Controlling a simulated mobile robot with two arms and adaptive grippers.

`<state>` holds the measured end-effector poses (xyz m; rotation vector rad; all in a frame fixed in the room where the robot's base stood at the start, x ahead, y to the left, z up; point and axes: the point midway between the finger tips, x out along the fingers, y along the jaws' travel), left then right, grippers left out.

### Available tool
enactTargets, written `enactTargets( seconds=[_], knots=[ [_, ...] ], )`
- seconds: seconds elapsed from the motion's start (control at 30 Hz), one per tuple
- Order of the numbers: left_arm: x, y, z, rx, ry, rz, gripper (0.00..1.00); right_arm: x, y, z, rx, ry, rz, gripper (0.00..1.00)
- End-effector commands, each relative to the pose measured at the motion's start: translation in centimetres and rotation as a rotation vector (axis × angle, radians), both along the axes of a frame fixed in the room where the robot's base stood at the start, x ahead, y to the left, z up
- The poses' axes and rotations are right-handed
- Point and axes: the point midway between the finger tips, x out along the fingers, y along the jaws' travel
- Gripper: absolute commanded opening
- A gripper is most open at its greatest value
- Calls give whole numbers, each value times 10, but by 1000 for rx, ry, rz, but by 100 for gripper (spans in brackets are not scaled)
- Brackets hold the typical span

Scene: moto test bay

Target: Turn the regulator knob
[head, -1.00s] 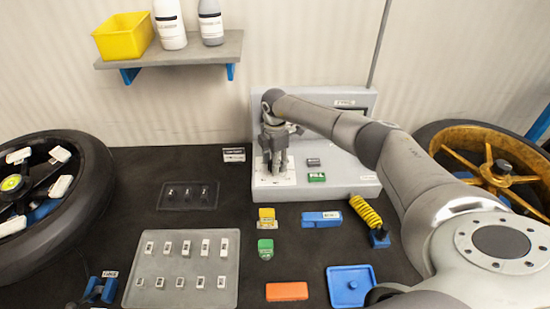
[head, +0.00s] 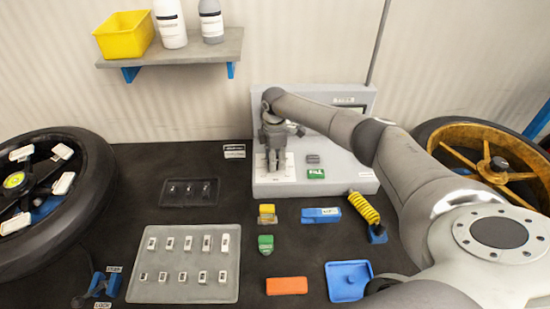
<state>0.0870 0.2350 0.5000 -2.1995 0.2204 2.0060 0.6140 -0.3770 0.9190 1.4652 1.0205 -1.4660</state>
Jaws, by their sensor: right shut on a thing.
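The grey test console (head: 345,183) stands at the back of the bench, with a white plate (head: 289,172) on its sloped front. My right gripper (head: 274,169) points down at this plate, its fingers close together at the spot where a control sits. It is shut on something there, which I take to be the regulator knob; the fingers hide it. A dark button (head: 313,159) and a green button (head: 316,174) sit just right of the plate. My left gripper is not in view.
A grey tray (head: 235,290) of small labelled parts lies front left. Yellow, green, orange and blue items lie in front of the console, with a yellow spring damper (head: 364,209). Wheels stand at left (head: 95,165) and right (head: 440,130). A shelf (head: 190,50) hangs above.

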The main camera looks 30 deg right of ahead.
Motion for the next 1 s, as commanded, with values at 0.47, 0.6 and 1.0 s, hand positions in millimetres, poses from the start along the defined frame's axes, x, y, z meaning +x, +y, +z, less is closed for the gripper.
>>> enactTargets(
  seconds=[0.47,0.6,1.0],
  knots=[
    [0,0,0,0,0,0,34,0,0,1,-1,-2,1,63],
    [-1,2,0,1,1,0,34,1,0,5,0,-3,2,63],
    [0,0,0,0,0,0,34,1,-1,80,0,-5,1,63]
  ],
)
